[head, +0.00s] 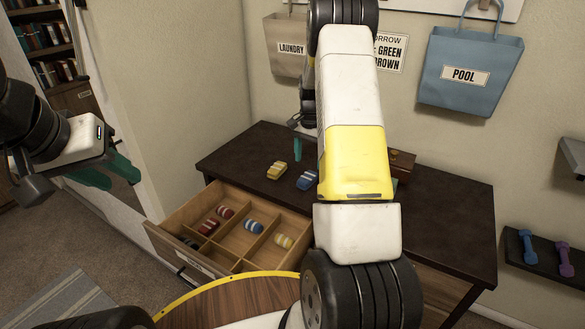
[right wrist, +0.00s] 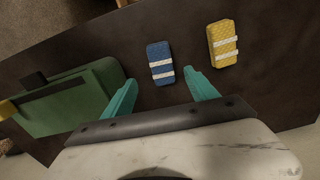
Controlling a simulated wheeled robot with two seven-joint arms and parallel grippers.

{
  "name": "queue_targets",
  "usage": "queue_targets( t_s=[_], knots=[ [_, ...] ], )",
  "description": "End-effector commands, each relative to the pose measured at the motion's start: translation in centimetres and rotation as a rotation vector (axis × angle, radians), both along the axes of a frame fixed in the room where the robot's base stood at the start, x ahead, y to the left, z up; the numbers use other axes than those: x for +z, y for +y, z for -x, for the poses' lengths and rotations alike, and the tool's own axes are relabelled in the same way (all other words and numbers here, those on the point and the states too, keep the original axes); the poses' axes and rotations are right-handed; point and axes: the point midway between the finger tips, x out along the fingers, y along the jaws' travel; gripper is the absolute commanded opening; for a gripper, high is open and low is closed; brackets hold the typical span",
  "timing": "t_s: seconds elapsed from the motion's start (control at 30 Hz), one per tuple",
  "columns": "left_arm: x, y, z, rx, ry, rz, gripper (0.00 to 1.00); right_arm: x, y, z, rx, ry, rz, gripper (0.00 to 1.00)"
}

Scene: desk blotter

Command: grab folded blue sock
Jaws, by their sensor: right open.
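The folded blue sock (head: 307,180) with white bands lies on the dark desk top, partly behind my right arm in the head view. In the right wrist view the blue sock (right wrist: 159,56) lies just beyond my right gripper (right wrist: 161,94), roughly in line with the gap between its teal fingers. My right gripper is open and empty. In the head view only a little of its teal fingers (head: 297,149) shows beside the arm. My left gripper (head: 108,173) is open and empty, left of the desk and away from the sock.
A folded yellow sock (head: 277,170) lies beside the blue one. An open drawer (head: 166,229) below holds several folded socks in compartments. A green box (right wrist: 70,104) stands left of my right gripper in the wrist view. Laundry and blue pool bags (head: 470,50) hang behind.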

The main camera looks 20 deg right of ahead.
Motion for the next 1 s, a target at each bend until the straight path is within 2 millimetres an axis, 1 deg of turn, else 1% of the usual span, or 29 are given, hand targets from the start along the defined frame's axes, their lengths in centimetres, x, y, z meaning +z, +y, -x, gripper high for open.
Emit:
queue_targets(
  t_s=[0.2, 0.37, 0.6, 0.7, 0.87, 0.9, 0.97, 1.0],
  knots=[
    [0.0, 0.0, 0.0, 0.000, 0.000, 0.000, 0.36, -2.5, -0.1, 0.0, -0.006, 0.006, 0.001, 0.67],
    [0.0, 0.0, 0.0, 0.000, 0.000, 0.000, 0.36, -3.8, -0.1, -0.1, -0.005, 0.005, 0.000, 0.67],
    [0.0, 0.0, 0.0, 0.000, 0.000, 0.000, 0.36, -7.3, 0.1, -0.3, -0.006, 0.006, 0.000, 0.67],
    [0.0, 0.0, 0.0, 0.000, 0.000, 0.000, 0.36, -8.0, 0.1, -0.3, -0.005, 0.004, 0.000, 0.67],
    [0.0, 0.0, 0.0, 0.000, 0.000, 0.000, 0.36, -8.0, 0.1, -0.3, -0.005, 0.004, 0.000, 0.67],
    [0.0, 0.0, 0.0, 0.000, 0.000, 0.000, 0.36, -8.0, 0.1, -0.3, -0.004, 0.004, 0.000, 0.65],
    [0.0, 0.0, 0.0, 0.000, 0.000, 0.000, 0.36, -8.0, 0.1, -0.3, -0.004, 0.004, 0.000, 0.54],
    [0.0, 0.0, 0.0, 0.000, 0.000, 0.000, 0.36, -8.0, 0.1, -0.3, -0.004, 0.004, 0.000, 0.46]
  ],
)
